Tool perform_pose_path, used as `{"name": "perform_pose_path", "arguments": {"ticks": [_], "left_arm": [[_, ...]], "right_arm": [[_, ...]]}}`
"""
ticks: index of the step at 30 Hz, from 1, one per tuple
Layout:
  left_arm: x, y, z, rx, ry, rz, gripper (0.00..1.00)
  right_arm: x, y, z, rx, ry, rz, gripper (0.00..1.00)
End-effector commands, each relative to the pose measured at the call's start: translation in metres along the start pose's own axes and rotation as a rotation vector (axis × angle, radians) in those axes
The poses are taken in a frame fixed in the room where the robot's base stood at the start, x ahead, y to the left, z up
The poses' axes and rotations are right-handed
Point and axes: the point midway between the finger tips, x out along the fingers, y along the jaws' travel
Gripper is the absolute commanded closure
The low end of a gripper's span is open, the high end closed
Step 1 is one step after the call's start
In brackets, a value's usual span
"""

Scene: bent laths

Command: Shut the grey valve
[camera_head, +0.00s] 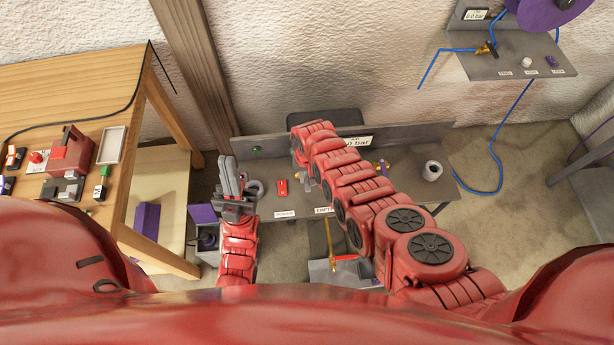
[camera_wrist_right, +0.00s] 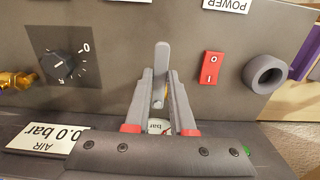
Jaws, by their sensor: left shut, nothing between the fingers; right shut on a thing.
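The grey valve's lever (camera_wrist_right: 161,62) shows in the right wrist view, standing between my right gripper's fingers (camera_wrist_right: 160,84). The fingers are closed on it, one on each side. The lever's end points to the top of that view, towards the label edge of the panel. In the head view my right forearm covers the lever and the right gripper. My left gripper (camera_head: 230,177) is shut and empty, its fingers pointing up near the panel's left end.
Beside the lever on the grey panel (camera_wrist_right: 120,50) are a red switch (camera_wrist_right: 211,68), a grey ring (camera_wrist_right: 265,74), a black dial (camera_wrist_right: 62,66) and a brass fitting (camera_wrist_right: 18,80). A wooden table (camera_head: 60,85) stands left; a wall shelf (camera_head: 520,62) hangs upper right.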

Motion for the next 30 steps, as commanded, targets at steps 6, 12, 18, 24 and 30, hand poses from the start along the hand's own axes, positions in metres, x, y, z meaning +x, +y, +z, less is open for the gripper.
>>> {"name": "perform_pose_path", "arguments": {"ticks": [6, 12, 18, 24, 30], "left_arm": [[0.000, 0.000, 0.000, 0.000, 0.000, 0.000, 1.00], [0.000, 0.000, 0.000, 0.000, 0.000, 0.000, 1.00], [0.000, 0.000, 0.000, 0.000, 0.000, 0.000, 1.00], [0.005, 0.000, -0.001, 0.000, 0.000, 0.000, 1.00], [0.015, -0.001, -0.003, 0.000, 0.000, 0.000, 1.00]], "right_arm": [[0.000, 0.000, 0.000, 0.001, 0.000, -0.001, 0.65], [0.000, 0.000, 0.000, 0.000, 0.000, -0.001, 0.47], [0.000, 0.000, 0.000, 0.000, 0.000, -0.001, 0.47], [-0.009, -0.001, -0.001, -0.002, 0.003, -0.001, 0.47], [-0.029, -0.001, 0.000, 0.000, 0.001, -0.002, 0.47]]}}
